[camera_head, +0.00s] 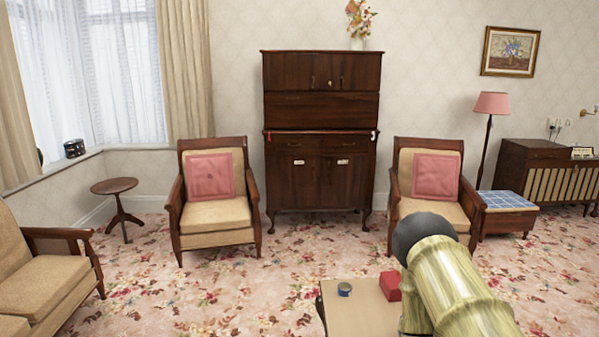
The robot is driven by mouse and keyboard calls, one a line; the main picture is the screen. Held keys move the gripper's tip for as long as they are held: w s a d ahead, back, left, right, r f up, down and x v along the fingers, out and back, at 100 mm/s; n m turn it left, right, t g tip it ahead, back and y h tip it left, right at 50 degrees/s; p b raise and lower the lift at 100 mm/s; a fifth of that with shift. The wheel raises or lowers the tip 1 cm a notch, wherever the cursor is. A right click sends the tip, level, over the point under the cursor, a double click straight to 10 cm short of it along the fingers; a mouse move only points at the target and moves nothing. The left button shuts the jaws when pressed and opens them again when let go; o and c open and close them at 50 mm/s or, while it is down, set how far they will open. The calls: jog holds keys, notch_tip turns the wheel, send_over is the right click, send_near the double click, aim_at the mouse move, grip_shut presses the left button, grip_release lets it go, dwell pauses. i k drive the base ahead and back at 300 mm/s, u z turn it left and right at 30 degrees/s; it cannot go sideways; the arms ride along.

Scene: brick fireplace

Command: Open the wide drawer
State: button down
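A tall dark-brown wooden cabinet (321,190) stands against the far wall, between two armchairs. It has small doors at the top, a wide plain panel (321,108) below them, a wide drawer front (321,144) at mid height, and two doors with pale fittings at the bottom. The drawer front looks flush with the cabinet; I cannot tell which wide front is the drawer meant. Small red and white items lie on the ledge just above it. My arm, yellow-green with a dark rounded joint, shows at the lower right. My gripper is not in view.
Armchairs with pink cushions stand left (214,212) and right (429,205) of the cabinet. A low table (355,312) with a small tin (344,289) and a red box (390,286) is near me. Carpet before the cabinet is clear.

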aim_at(283, 144)
jog(key=u, duration=0.6)
jog(key=i, duration=4.3)
jog(key=z, duration=1.95)
jog(key=i, duration=2.85)
jog(key=u, duration=0.05)
